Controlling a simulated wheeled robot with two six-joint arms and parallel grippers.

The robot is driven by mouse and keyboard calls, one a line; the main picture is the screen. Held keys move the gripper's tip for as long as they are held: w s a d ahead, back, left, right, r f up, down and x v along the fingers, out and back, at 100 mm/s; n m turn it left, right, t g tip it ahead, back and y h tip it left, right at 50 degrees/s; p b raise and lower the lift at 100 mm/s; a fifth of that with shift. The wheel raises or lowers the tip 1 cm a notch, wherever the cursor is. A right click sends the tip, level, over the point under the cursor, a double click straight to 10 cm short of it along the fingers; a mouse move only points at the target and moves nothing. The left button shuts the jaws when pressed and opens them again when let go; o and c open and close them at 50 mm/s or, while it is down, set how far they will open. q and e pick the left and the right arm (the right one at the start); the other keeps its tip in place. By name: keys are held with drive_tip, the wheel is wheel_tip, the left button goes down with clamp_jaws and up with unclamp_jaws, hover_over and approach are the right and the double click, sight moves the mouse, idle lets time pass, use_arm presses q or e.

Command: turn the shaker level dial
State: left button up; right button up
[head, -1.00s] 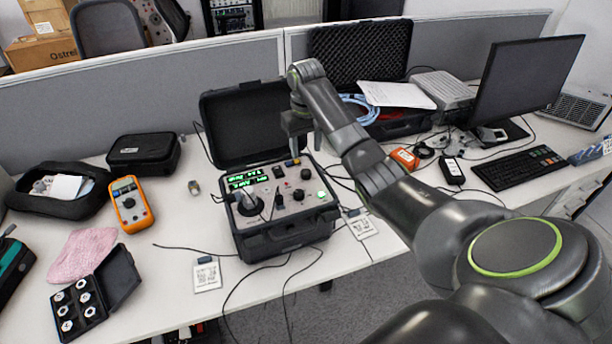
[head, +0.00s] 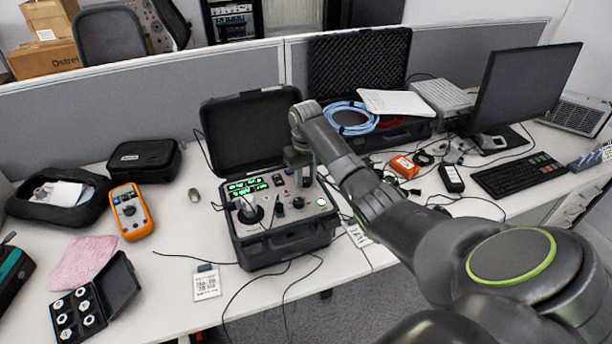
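The shaker unit (head: 287,248) is an open black case on the desk, with its lid (head: 247,128) raised at the back. Its panel carries green lit displays (head: 247,186), a round shaker head (head: 250,212) at the left, and small dark knobs, one at the panel's middle (head: 298,202). The labels are too small to tell which knob is the level dial. My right gripper (head: 300,180) points down over the panel's back right part and hides some of it. Whether its fingers touch anything is unclear, and their gap cannot be made out. My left gripper is out of view.
An orange multimeter (head: 131,211), a black pouch (head: 143,160) and a box of hex pieces (head: 79,314) lie to the left. A case with blue cable (head: 352,118), a monitor (head: 527,88) and a keyboard (head: 519,175) are to the right. Loose cables run in front of the unit.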

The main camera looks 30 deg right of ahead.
drive_tip(key=c, duration=0.4)
drive_tip(key=shift+r+m+p, duration=0.25)
drive_tip(key=shift+m+p, duration=0.05)
drive_tip(key=shift+p, duration=0.5)
drive_tip(key=m+p, duration=0.4)
drive_tip(key=p, duration=0.2)
drive_tip(key=shift+r+m, duration=0.1)
drive_tip(key=shift+m, duration=0.3)
drive_tip(key=m+p, duration=0.3)
drive_tip(key=m, duration=0.1)
drive_tip(key=m+p, duration=0.1)
drive_tip(key=m, duration=0.1)
drive_tip(key=m+p, duration=0.1)
drive_tip(key=shift+f+m, duration=0.25)
drive_tip(key=shift+m, duration=0.05)
drive_tip(key=shift+w, duration=0.1)
drive_tip(key=o, duration=1)
